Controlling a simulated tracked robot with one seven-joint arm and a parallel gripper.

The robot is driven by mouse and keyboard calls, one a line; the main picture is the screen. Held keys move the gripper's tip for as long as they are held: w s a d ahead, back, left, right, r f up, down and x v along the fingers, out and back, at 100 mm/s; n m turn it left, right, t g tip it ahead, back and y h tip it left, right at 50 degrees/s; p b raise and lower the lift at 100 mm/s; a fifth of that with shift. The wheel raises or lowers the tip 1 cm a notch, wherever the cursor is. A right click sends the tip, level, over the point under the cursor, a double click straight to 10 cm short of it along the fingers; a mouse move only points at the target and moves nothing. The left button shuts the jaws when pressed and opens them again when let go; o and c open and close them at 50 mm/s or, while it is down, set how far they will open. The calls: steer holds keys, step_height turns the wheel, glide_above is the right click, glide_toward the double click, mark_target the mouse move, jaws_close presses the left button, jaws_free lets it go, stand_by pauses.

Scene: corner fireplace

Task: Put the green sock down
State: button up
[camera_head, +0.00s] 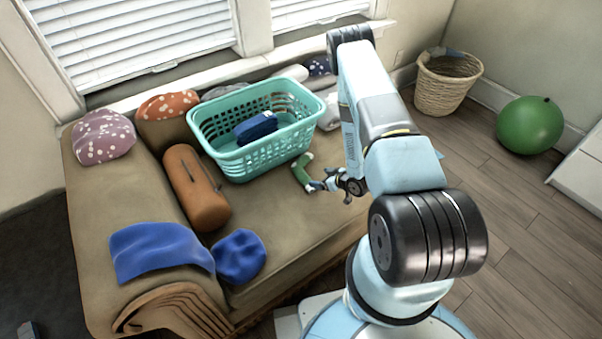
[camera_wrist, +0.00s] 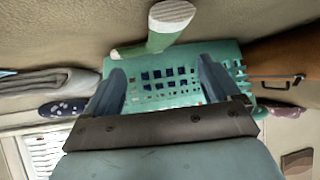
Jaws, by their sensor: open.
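The green sock (camera_head: 302,172) with whitish ends lies on the tan couch seat (camera_head: 285,215), just right of the teal laundry basket (camera_head: 243,170). My gripper (camera_head: 325,186) is low over the seat at the sock's near end. In the wrist view my gripper (camera_wrist: 165,82) has its two fingers apart with nothing held between them. The sock also shows in the wrist view (camera_wrist: 162,36), just beyond the fingertips, with the basket (camera_wrist: 178,88) behind. Whether a finger touches the sock is not clear.
The basket holds a dark blue item (camera_head: 256,128). A brown bolster (camera_head: 196,187), a blue cloth (camera_head: 160,250) and a round blue cushion (camera_head: 240,256) lie to the left. A wicker basket (camera_head: 447,95) and a green ball (camera_head: 530,125) stand on the floor at right. The front seat is clear.

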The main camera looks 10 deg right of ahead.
mark_target(303, 175)
steer(key=x, duration=0.5)
steer(key=shift+w+a+f, duration=0.1)
steer(key=shift+w, duration=0.1)
steer(key=shift+a+r+x, duration=0.1)
steer(key=shift+x, duration=1.25)
steer(key=shift+a+r+x, duration=0.1)
steer(key=shift+a+x, duration=0.05)
steer(key=shift+x, duration=1.15)
steer(key=shift+c, duration=0.4)
steer(key=c, duration=1.1)
steer(key=shift+r, duration=0.1)
